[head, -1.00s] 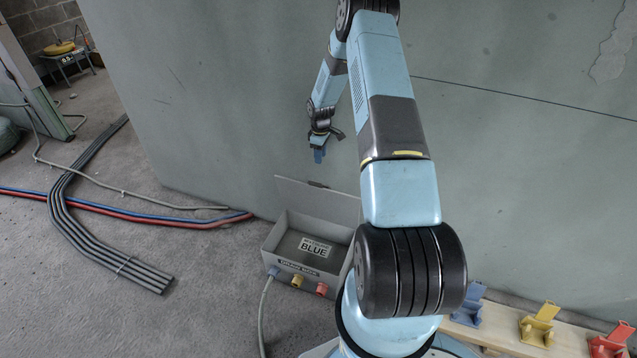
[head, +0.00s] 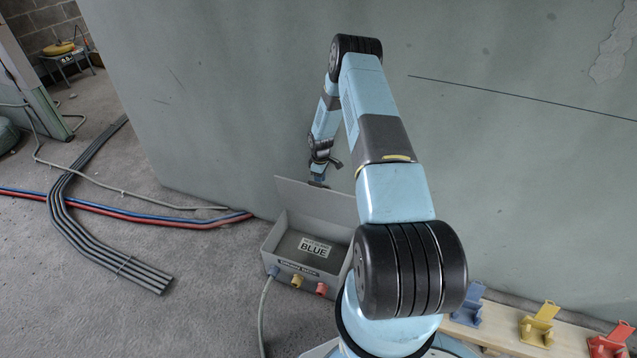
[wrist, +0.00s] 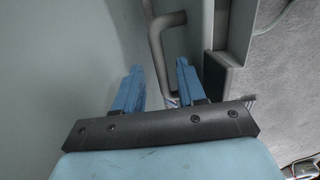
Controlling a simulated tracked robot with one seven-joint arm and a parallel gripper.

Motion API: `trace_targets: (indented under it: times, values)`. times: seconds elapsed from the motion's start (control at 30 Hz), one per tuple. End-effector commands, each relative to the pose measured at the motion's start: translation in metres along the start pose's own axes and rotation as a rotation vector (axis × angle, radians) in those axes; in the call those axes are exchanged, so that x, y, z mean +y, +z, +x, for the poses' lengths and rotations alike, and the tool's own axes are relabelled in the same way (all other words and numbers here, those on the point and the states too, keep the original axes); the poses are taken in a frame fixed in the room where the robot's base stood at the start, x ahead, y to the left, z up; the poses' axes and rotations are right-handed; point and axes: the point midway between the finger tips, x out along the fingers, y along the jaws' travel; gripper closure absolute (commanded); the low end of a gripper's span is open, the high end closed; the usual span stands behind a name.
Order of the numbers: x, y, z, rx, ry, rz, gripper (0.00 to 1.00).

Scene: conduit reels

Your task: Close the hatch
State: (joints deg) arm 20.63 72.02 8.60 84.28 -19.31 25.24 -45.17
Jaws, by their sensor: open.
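The grey box (head: 303,271) stands on the floor against the wall, with its hatch lid (head: 310,203) raised open at the back. A panel reading "BLUE" (head: 313,249) shows inside. My gripper (head: 318,184) is open at the top edge of the lid, on its wall side; its fingertips are partly hidden there. In the wrist view, my two blue fingers (wrist: 158,88) are apart. A bent grey handle bar (wrist: 158,50) runs down between them, close to the right finger. A grey panel edge (wrist: 238,40), apparently the lid, is to the right. I cannot tell whether anything touches.
Blue, yellow and red sockets sit on the box's front, and a grey cable (head: 266,305) leaves it. Conduits (head: 100,245) and red and blue hoses (head: 130,212) lie left. A plank (head: 495,333) with coloured brackets is at right. The wall (head: 230,90) is close behind.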

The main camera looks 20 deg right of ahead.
Motion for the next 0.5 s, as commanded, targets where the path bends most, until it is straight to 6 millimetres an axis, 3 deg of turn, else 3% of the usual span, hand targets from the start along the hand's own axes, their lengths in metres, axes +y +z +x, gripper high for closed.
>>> trace_targets:
  times: [0.43,0.5]
  values:
    - [-0.0001,-0.0001,0.0106,0.000,0.000,0.000,0.60]
    - [-0.0001,-0.0002,0.0105,0.000,0.000,0.000,0.65]
